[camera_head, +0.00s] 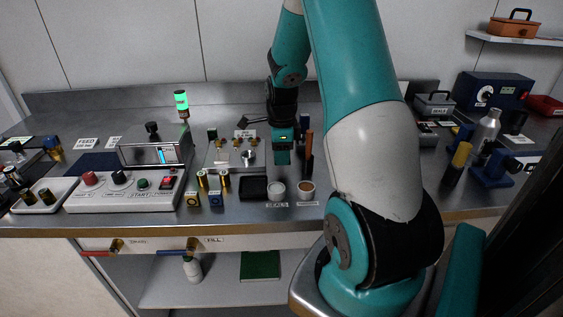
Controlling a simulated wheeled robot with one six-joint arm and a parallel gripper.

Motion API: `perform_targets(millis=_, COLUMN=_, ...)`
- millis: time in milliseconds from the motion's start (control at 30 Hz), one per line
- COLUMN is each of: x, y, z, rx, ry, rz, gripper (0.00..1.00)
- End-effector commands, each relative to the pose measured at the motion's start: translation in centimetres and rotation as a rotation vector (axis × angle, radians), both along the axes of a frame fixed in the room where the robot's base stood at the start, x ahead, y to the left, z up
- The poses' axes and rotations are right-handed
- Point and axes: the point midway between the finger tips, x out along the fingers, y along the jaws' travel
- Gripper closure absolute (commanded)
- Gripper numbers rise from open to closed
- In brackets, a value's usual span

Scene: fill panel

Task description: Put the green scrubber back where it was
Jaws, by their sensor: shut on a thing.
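My gripper (282,150) is over the middle of the steel bench, pointing down, behind the row of small cups. It is shut on a small green block, which I take to be the green scrubber (282,158). Its teal-green colour is close to my arm's own, so its edges are hard to make out. The fingertips are too small to see clearly. I cannot tell whether the block touches the bench.
An upright orange-handled tool (309,142) stands close right of my gripper. A plate with brass fittings (233,150) is to the left. A black block (253,188), a white cup (277,190) and a brown-filled cup (306,190) stand in front. My arm hides bench to the right.

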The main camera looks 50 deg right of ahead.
Motion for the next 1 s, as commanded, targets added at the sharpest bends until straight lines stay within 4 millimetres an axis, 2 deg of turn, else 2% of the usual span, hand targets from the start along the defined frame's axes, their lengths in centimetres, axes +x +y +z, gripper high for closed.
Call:
perform_targets(millis=100, x=-0.1, y=0.1, z=-2.0, rx=0.004, ry=0.005, rz=0.001, gripper=0.82)
perform_targets(millis=200, x=0.0, y=0.1, z=-3.0, rx=0.002, ry=0.003, rz=0.001, gripper=0.82)
perform_targets(millis=600, x=0.0, y=0.1, z=-3.6, rx=0.002, ry=0.001, rz=0.001, gripper=0.82)
perform_targets(millis=633, x=0.0, y=0.1, z=-3.5, rx=0.002, ry=0.001, rz=0.001, gripper=0.56)
perform_targets(millis=700, x=0.0, y=0.1, z=-3.5, rx=0.002, ry=0.001, rz=0.001, gripper=0.40)
perform_targets(millis=733, x=0.0, y=0.1, z=-3.5, rx=0.002, ry=0.001, rz=0.001, gripper=0.37)
perform_targets(millis=1000, x=0.0, y=0.1, z=-3.3, rx=0.001, ry=0.001, rz=0.001, gripper=0.37)
